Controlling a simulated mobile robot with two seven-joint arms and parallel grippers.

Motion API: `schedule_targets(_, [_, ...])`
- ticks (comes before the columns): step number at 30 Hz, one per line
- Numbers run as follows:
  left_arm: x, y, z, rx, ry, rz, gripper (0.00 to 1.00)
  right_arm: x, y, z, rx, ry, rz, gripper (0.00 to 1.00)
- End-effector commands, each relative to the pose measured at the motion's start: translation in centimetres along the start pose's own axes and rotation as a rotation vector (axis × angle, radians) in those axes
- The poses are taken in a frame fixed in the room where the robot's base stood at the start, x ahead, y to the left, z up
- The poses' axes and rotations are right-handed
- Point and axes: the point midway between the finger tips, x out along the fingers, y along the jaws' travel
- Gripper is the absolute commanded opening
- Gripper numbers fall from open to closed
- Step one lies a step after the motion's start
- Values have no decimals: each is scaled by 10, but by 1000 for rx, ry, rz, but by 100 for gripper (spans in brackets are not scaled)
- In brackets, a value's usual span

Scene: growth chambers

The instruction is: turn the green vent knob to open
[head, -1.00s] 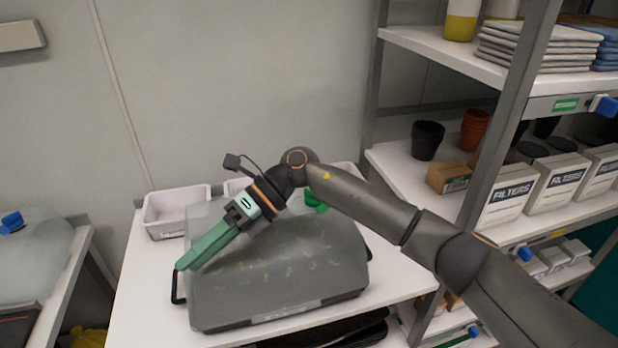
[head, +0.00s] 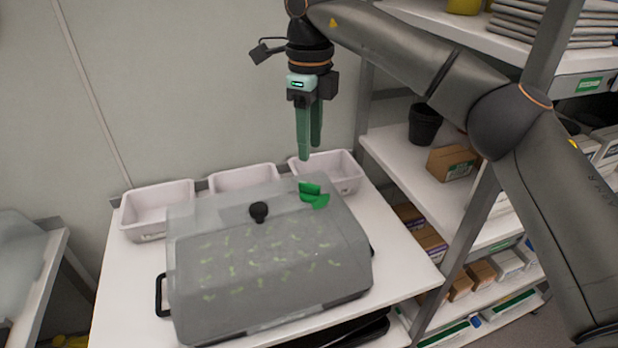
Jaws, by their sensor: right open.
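The green vent knob (head: 312,194) sits on the top right of the clear lid of a grey growth chamber (head: 268,262). A round black knob (head: 258,211) is on the lid to its left. Small seedlings show through the lid. My right gripper (head: 308,153) points down above and a little behind the green knob in the picture, apart from it. Its two green fingers are open with nothing between them. The green knob is in full view. My left gripper is not in view.
White bins (head: 157,208) stand in a row behind the chamber on the white table (head: 112,290). A shelf rack on the right holds a black pot (head: 424,124) and cardboard boxes (head: 451,162). The chamber has a black side handle (head: 160,295).

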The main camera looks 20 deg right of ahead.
Motion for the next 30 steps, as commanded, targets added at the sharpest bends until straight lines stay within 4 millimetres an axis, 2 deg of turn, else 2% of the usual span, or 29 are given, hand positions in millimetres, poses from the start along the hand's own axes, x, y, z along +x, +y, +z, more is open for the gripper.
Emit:
schedule_targets(1, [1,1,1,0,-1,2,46,14,0,-1,-1,4,3,46])
schedule_targets(6, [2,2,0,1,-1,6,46,48,1,-1,-1,3,3,46])
schedule_targets(12, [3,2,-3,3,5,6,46,75,1,0,0,0,2,46])
schedule_targets(17, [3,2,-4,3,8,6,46,84,1,0,-1,-1,2,46])
schedule_targets(25, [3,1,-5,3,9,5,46,86,1,0,-1,-2,1,46])
schedule_targets(30, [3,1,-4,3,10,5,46,85,1,0,-1,-1,2,28])
